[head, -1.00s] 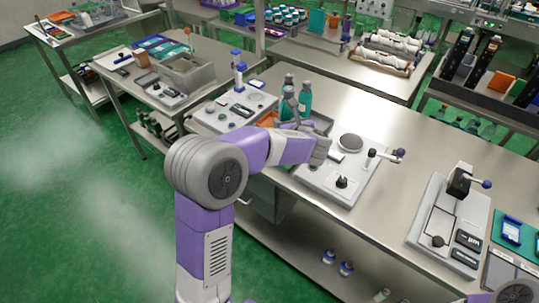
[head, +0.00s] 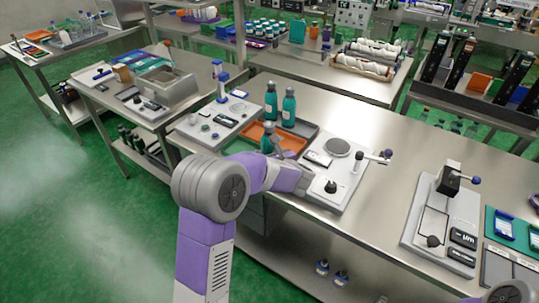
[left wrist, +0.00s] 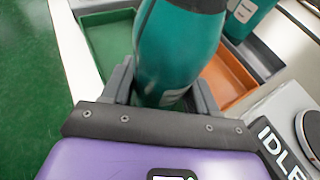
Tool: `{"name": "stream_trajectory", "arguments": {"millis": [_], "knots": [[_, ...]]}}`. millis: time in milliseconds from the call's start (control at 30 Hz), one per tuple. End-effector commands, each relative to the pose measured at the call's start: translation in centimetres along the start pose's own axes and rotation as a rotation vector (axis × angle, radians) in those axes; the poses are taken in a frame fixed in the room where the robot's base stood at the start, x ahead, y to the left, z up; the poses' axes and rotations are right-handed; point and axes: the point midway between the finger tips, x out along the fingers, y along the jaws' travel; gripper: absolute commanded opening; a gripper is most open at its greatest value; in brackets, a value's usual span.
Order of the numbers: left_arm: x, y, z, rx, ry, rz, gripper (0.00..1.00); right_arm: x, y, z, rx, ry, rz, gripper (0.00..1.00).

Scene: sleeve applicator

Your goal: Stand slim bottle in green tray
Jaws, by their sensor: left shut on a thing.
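My left gripper (head: 272,151) is shut on a teal bottle (head: 266,142) with a dark top; the held bottle also fills the middle of the left wrist view (left wrist: 180,45). The green tray (left wrist: 108,38) shows in the left wrist view, left of the held bottle and partly hidden by it. Two more teal bottles (head: 289,108) (head: 271,101) stand behind the held one. I cannot tell whether the held bottle touches anything below. My right gripper is not in view.
An orange tray (head: 250,133) lies beside the green one, right of the held bottle in the wrist view (left wrist: 228,78). A sleeve applicator (head: 338,172) stands to the right. A panel with knobs (head: 216,118) lies at left. The bench's right middle is clear.

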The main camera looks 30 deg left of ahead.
Motion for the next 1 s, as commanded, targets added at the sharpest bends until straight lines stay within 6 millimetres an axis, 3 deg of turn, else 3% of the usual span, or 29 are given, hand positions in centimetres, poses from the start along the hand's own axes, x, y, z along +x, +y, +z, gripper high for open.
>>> {"name": "stream_trajectory", "arguments": {"millis": [200, 233, 400, 767, 1000], "knots": [[0.1, 0.0, -0.3, -0.002, -0.001, -0.001, 0.17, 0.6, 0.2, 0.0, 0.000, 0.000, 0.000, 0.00], [0.1, 0.0, -0.3, -0.001, 0.001, 0.000, 0.62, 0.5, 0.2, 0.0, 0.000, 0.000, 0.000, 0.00], [0.1, 0.0, -0.2, 0.000, 0.001, 0.000, 0.84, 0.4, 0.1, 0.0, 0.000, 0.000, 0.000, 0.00], [-0.1, 0.0, 0.1, 0.001, 0.001, 0.000, 0.84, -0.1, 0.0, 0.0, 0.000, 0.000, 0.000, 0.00], [-4.5, -0.2, 0.2, 0.001, 0.001, -0.006, 0.84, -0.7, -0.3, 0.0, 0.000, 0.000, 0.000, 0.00]]}}
